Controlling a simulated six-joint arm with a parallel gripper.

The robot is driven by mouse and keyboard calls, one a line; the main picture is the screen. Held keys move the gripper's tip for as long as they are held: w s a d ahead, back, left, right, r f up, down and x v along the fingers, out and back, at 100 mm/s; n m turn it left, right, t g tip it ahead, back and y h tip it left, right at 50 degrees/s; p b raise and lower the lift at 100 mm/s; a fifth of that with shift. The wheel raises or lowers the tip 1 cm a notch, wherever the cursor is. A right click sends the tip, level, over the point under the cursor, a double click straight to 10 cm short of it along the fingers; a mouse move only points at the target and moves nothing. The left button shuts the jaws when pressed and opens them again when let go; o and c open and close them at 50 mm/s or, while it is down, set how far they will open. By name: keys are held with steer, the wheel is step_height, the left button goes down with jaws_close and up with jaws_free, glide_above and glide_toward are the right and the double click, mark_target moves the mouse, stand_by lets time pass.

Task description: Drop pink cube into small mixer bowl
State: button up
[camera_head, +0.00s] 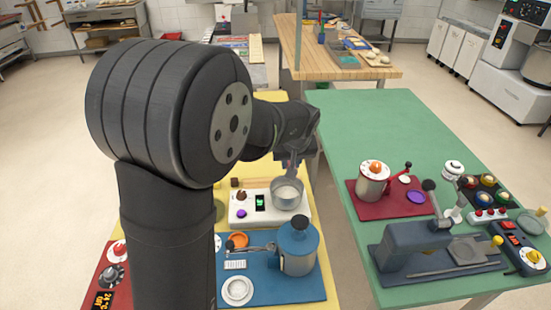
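I do not make out a pink cube in the head view; my large dark arm covers much of the left and middle. A small silvery bowl (286,196) sits on a white base (243,209) with a small green display, on the yellow table. I cannot tell whether it is the mixer bowl. My gripper (292,165) points down just above and behind this bowl, as seen from the camera. Its fingertips are small and dark, so I cannot tell whether they are open or hold anything.
A blue board (315,284) with a blue-grey canister (297,248) lies in front of the bowl. On the right, a green table (365,120) carries a red board (362,207) with a pot (373,186), and a grey machine (412,247). The green table's far part is clear.

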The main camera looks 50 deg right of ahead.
steer(key=shift+s+f, duration=0.2)
steer(key=shift+f, duration=2.7)
steer(key=o, duration=1)
steer(key=shift+o, duration=0.2)
steer(key=shift+r, duration=0.1)
steer(key=v, duration=1.7)
steer(key=shift+a, duration=0.1)
